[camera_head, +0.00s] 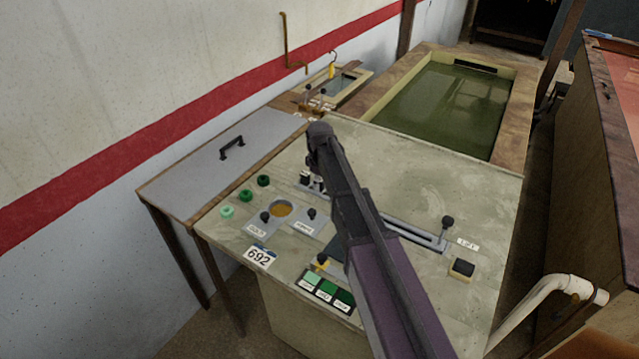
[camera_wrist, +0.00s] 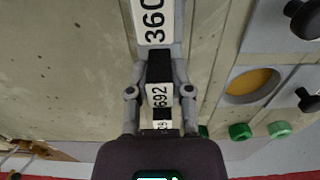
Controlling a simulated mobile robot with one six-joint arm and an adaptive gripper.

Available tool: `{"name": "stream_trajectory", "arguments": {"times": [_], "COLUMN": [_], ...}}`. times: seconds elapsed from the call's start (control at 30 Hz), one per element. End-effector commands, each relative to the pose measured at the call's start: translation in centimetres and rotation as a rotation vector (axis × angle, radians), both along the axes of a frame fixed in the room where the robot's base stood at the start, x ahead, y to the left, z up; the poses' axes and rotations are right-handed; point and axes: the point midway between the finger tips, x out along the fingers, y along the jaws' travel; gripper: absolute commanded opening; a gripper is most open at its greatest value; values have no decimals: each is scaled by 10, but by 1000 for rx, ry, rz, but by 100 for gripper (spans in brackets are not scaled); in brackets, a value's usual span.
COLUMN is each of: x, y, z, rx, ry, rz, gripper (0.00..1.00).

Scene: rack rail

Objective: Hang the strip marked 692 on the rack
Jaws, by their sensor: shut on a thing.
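In the wrist view my gripper (camera_wrist: 160,85) has its fingers closed around a dark strip (camera_wrist: 160,67) with a white label reading 692. A larger white label reading 360 shows just beyond the fingertips; I cannot tell if it belongs to the same piece. In the head view my arm reaches over the console and hides most of the gripper and the strip.
The console (camera_head: 440,165) carries green buttons (camera_head: 245,195), black knobs, an orange disc (camera_head: 280,209) and a slotted lever (camera_head: 447,222). Behind are a small basin (camera_head: 340,84) with a yellow-handled hook (camera_head: 332,70) and a large green-water tank (camera_head: 445,105).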

Motion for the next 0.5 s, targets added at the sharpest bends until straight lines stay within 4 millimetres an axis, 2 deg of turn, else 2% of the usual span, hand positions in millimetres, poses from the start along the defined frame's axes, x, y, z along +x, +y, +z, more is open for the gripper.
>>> {"name": "stream_trajectory", "arguments": {"times": [0.3, 0.33, 0.43, 0.5], "x": [0, 0, 0, 0], "y": [0, 0, 0, 0], "z": [-3, -3, -3, -3], "rx": [0, 0, 0, 0], "ry": [0, 0, 0, 0], "rz": [0, 0, 0, 0], "gripper": [0, 37, 66, 68]}}
